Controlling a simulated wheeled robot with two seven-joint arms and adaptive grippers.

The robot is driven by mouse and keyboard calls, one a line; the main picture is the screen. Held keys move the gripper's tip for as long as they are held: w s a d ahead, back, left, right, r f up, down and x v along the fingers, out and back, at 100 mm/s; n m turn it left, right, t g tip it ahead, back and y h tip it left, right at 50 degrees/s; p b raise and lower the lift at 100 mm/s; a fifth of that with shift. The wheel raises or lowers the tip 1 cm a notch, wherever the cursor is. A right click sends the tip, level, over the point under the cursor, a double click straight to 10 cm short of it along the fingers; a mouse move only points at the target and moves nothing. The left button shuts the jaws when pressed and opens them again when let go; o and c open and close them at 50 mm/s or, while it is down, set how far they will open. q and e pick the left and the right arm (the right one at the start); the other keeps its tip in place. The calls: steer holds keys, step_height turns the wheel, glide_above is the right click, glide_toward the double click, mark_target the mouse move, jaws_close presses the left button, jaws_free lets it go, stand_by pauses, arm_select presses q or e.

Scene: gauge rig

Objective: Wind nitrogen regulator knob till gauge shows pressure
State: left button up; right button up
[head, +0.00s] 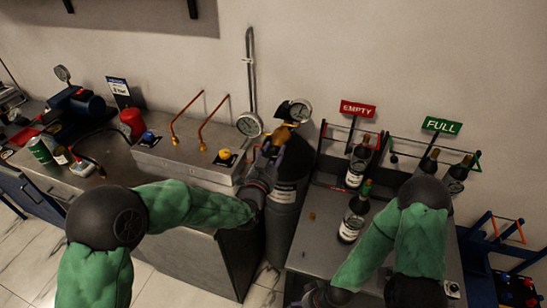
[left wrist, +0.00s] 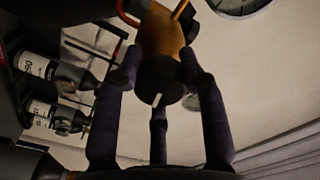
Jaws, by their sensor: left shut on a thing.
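The regulator is a brass body on the grey nitrogen cylinder (head: 285,215), with a round white gauge (head: 299,110) at its upper right. A second round gauge (head: 249,125) sits at the foot of a wall pipe. My left gripper (head: 273,145) is at the regulator. In the left wrist view its dark fingers (left wrist: 160,85) are closed around the black knob (left wrist: 160,78), which has a white mark and the brass body (left wrist: 162,38) behind it. A gauge edge (left wrist: 240,5) is cut off there. The gauge needles are too small to read. My right arm reaches the bottom edge; its fingers do not show.
Dark bottles stand on the right bench (head: 320,240) and in racks under a red EMPTY sign (head: 358,109) and a green FULL sign (head: 441,125). A blue rack (head: 490,240) stands far right.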

arm_select(q)
steer(key=m, duration=0.2)
steer(key=m+b, duration=0.1)
steer(key=shift+s+f+m, duration=0.1)
steer(key=shift+f+m, duration=0.25)
steer(key=shift+m, duration=0.05)
steer(key=m+b, duration=0.1)
steer(key=m, duration=0.3)
steer(key=shift+m, duration=0.3)
steer(key=o, duration=1.1)
steer(key=shift+o, duration=0.3)
steer(key=shift+a+r, duration=0.1)
steer(key=shift+r, duration=0.2)
